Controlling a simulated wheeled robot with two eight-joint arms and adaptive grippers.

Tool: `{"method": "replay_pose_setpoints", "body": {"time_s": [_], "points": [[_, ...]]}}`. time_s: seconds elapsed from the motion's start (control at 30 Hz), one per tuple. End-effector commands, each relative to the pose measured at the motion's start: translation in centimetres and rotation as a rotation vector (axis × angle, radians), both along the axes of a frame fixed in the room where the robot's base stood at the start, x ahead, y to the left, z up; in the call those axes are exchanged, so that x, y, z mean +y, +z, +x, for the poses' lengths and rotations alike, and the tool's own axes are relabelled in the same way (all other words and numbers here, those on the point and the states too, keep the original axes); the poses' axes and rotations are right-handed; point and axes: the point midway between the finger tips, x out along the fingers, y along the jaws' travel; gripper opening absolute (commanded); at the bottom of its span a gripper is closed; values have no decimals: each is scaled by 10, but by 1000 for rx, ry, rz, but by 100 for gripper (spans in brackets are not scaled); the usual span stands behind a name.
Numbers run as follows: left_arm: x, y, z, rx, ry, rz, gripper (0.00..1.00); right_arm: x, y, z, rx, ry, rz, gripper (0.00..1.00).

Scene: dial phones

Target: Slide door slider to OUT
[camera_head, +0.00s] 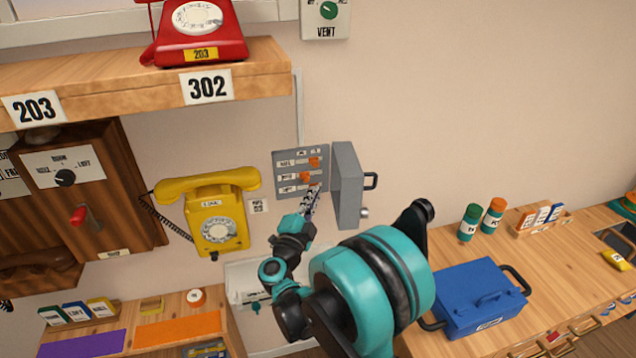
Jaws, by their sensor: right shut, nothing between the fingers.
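A grey wall panel (287,158) carries small white labels and orange sliders. One orange slider (314,162) sits in the upper row, toward the right. Another orange slider (304,177) sits in the row below, a little further left. The labels are too small to read, so I cannot tell which is the door slider or where OUT is. My right gripper (311,199) is shut and empty, with its fingertips at the panel's lower right part, just below the lower visible slider. It hides part of the bottom row; contact is unclear. My left gripper is not in view.
A grey hinged cover (348,185) with a black handle stands open right of the panel. A yellow phone (217,212) hangs to the left. A shelf with a red phone (198,32) is above. A blue toolbox (478,298) stands on the right counter.

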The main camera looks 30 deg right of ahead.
Motion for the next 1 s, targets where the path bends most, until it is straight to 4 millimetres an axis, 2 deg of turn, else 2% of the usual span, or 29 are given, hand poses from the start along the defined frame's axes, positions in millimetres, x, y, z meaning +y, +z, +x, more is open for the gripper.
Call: {"method": "replay_pose_setpoints", "body": {"time_s": [0.2,0.8,0.9,1.0], "points": [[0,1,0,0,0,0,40,19,-4,-17,0,1,0,0],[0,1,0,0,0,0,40,21,-4,-20,0,0,-1,0],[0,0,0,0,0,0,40,27,6,-17,0,39,-26,0],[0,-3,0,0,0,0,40,48,33,-8,8,156,-106,0]]}}
